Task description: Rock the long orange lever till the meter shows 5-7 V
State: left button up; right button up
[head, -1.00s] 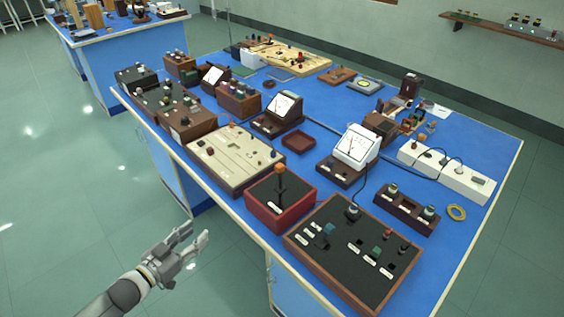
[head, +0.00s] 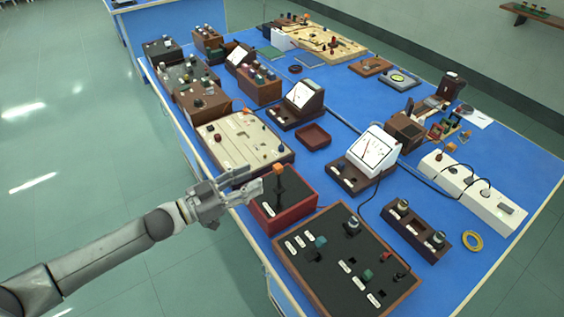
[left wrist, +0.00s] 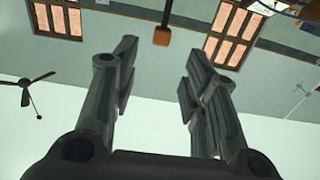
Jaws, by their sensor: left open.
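The lever (head: 278,172), a dark stick with an orange knob, stands up from a red-sided box (head: 290,214) near the bench's front left edge. The knob (left wrist: 162,36) also shows in the left wrist view, ahead of and between the finger tips, apart from them. My left gripper (head: 252,184) is open and empty, just left of the lever at about knob height. A white meter (head: 372,150) stands behind and right of the lever; a second meter (head: 301,96) stands farther back. Their readings are too small to tell. My right gripper is not in view.
A dark panel with switches (head: 318,272) lies in front right of the lever box. A pale board (head: 232,140) lies behind it to the left. A small brown tray (head: 313,138) and a white power strip (head: 470,185) are farther off. Open floor lies left of the bench.

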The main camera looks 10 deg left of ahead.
aim_at(278, 166)
pick_arm(q)
jog(key=p+x, duration=0.2)
jog(key=x, duration=0.6)
jog(key=shift+w+d, duration=0.4)
jog(key=shift+f, duration=0.1)
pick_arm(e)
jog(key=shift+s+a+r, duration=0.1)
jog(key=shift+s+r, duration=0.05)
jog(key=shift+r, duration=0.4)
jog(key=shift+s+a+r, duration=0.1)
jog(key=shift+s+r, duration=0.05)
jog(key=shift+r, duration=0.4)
pick_arm(q)
jog(key=c, duration=0.9)
grip_shut()
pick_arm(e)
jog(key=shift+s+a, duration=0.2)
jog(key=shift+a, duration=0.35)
